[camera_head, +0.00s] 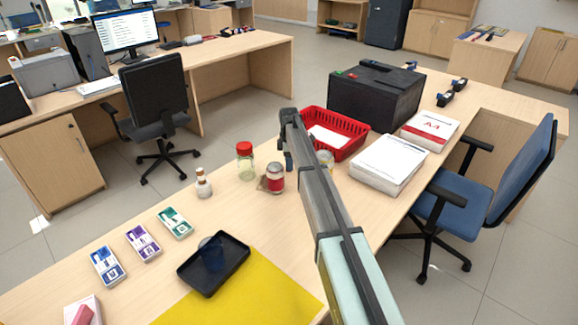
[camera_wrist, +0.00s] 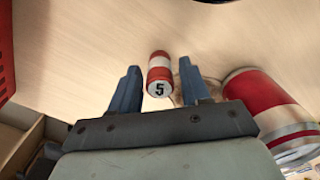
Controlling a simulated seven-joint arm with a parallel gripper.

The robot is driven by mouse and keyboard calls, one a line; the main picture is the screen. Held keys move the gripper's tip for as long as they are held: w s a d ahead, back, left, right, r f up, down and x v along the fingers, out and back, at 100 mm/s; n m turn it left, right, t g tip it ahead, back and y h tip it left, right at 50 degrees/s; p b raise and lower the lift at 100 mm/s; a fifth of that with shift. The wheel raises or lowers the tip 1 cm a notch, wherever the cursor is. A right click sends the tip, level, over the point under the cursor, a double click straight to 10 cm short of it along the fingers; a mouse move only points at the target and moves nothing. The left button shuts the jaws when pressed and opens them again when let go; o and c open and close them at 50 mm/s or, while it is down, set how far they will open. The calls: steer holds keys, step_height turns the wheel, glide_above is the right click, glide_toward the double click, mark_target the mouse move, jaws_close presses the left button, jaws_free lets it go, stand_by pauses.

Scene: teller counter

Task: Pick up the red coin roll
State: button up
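The red coin roll (camera_wrist: 160,65) shows in the wrist view, red with a white band and a "5" on its near end. It lies on the wooden counter, between and slightly beyond the two blue fingers of my gripper (camera_wrist: 160,68). The fingers are apart, with a visible gap on each side of the roll. I cannot tell how far above the counter they are. In the head view my gripper (camera_head: 289,160) is largely hidden by my arm, and I cannot make out the coin roll there.
A red-and-white can (camera_wrist: 268,108) stands close at the right in the wrist view; it shows in the head view (camera_head: 275,179). Nearby are a red-lidded jar (camera_head: 245,162), a small bottle (camera_head: 203,184) and a red basket (camera_head: 352,147). A black tray (camera_head: 190,278) lies nearer.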

jaws_close()
steer(key=shift+r, duration=0.15)
